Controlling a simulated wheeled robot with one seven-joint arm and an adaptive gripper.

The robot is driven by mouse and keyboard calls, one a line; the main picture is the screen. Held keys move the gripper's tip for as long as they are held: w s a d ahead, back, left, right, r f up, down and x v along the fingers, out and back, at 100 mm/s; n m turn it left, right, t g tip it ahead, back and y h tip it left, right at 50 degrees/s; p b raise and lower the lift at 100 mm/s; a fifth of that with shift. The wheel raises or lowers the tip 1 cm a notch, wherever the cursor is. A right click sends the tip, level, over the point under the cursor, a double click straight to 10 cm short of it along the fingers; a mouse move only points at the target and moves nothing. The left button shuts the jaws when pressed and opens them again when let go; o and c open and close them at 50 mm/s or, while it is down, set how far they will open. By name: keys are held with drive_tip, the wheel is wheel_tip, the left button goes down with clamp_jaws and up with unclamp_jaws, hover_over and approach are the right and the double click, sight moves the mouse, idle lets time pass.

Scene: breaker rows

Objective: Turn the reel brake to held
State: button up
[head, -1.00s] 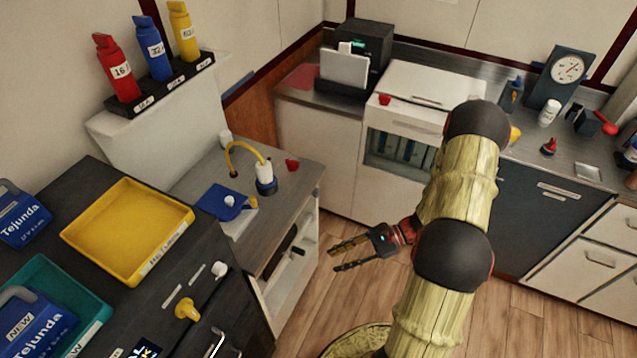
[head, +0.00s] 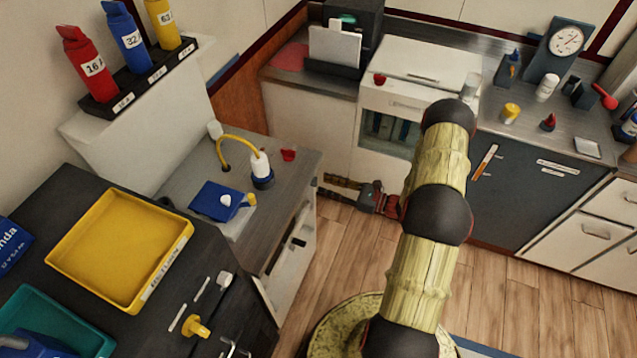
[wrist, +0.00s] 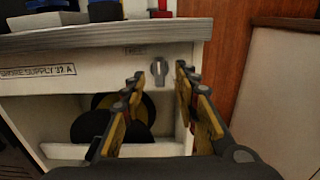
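A grey knob or lever (wrist: 158,68), which looks like the reel brake, sits upright on the white cabinet's front, under the counter edge, beside a small label too blurred to read fully. Below it, black and yellow round reel parts (wrist: 112,118) show in the open bay. My gripper (wrist: 160,73) is open and empty, its fingers pointing at the cabinet on either side of the knob in the wrist view; I see no contact. In the head view my gripper (head: 325,187) is at the far right end of the cabinet (head: 289,272), and the knob is hidden there.
A dark cabinet with a yellow tray (head: 120,240) stands at left. Wooden floor (head: 500,300) is clear at right.

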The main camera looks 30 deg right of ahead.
sight(317, 182)
drive_tip(key=shift+b+x, duration=0.3)
drive_tip(key=shift+x, duration=1.6)
drive_tip(key=shift+c, duration=0.3)
clamp_jaws()
